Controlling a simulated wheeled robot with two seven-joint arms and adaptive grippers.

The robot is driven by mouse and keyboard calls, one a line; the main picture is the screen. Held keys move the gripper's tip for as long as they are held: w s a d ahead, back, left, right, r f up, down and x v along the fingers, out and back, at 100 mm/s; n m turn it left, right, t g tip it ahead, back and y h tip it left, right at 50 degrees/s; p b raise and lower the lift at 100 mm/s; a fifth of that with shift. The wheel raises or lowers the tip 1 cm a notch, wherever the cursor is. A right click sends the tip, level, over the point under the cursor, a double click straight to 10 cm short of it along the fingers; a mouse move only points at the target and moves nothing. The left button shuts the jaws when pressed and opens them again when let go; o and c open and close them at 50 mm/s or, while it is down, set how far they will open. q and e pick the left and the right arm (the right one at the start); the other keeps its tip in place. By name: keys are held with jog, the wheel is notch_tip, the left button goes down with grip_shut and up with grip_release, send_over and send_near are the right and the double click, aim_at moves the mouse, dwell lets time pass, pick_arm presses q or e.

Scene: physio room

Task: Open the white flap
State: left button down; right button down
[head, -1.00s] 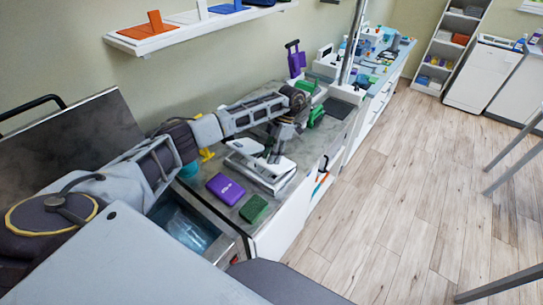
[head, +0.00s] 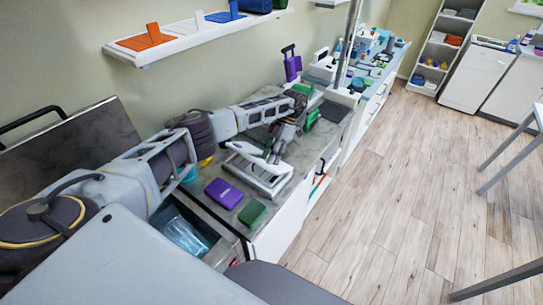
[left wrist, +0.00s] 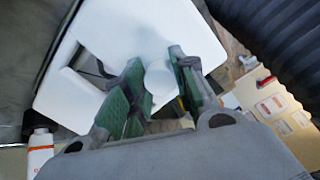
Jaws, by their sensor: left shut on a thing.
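The white flap (head: 246,151) belongs to a white box-like frame (head: 268,187) on the grey counter. In the head view the flap stands tilted up from the frame, and part of it is hidden behind my left gripper (head: 273,157). In the left wrist view the flap (left wrist: 125,35) is a broad white panel with a round white knob (left wrist: 159,78). My left gripper (left wrist: 160,88), with green finger pads, is shut on this knob. My right gripper is in neither view.
A purple box (head: 224,193) and a green box (head: 252,213) lie in front of the frame on the counter (head: 228,212). An open drawer (head: 185,237) is below. A purple holder (head: 291,63) stands behind.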

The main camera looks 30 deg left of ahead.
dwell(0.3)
pick_arm(q)
jog(key=c, duration=1.1)
grip_release()
jog(key=shift+w+r, duration=0.1)
jog(key=shift+r, duration=0.05)
jog(key=v, duration=0.9)
jog(key=shift+w+d, duration=0.1)
jog(key=shift+w+r, duration=0.1)
jog(key=shift+r, duration=0.05)
jog(key=shift+w+r, duration=0.1)
jog(key=shift+r, duration=0.05)
jog(key=shift+v, duration=0.9)
